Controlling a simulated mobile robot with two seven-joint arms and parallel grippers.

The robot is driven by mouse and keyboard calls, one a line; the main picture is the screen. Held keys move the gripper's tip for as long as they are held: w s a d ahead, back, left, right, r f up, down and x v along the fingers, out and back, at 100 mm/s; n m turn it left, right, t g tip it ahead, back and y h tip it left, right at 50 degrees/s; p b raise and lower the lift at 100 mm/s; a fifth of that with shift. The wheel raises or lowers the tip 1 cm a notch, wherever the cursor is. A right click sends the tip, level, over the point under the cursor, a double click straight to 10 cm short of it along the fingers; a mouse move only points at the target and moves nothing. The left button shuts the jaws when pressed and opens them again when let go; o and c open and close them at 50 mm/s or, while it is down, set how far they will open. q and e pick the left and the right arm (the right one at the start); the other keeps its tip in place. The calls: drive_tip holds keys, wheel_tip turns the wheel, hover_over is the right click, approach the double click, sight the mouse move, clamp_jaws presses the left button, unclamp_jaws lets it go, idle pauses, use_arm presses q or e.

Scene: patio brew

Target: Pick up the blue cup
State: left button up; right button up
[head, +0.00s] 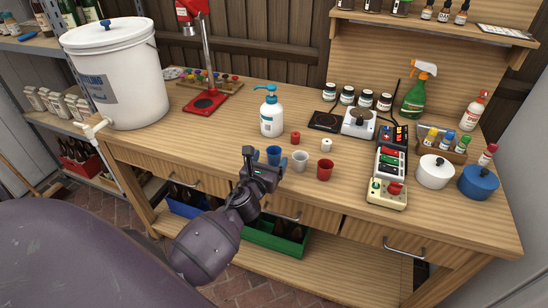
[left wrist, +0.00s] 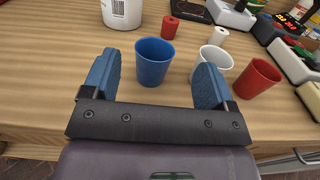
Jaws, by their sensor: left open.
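The blue cup (head: 274,155) stands upright on the wooden workbench (head: 260,188), near its front edge. In the left wrist view the blue cup (left wrist: 153,62) is just beyond the fingertips and roughly between their lines. My left gripper (head: 258,160) is open and empty, with its two blue finger pads apart in the left wrist view (left wrist: 155,75). In the head view it partly hides the lower left of the cup. I cannot tell whether a finger touches the cup. My right gripper does not show.
A white cup (head: 300,161) and a red cup (head: 325,169) stand close to the right of the blue cup. A pump bottle (head: 270,115) stands behind it, with a small red cylinder (head: 295,137) nearby. The bench left of the cup is clear.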

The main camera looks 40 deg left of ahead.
sight(274, 150)
use_arm(q)
drive_tip(key=x, duration=0.4)
drive_tip(key=shift+s+a+f, duration=0.1)
drive_tip(key=shift+a+f, duration=0.05)
drive_tip(key=shift+f, duration=0.15)
drive_tip(key=shift+w+a, duration=0.15)
drive_tip(key=shift+w, duration=0.5)
drive_tip(key=c, duration=1)
drive_tip(key=shift+r, duration=0.1)
drive_tip(key=shift+c, duration=0.2)
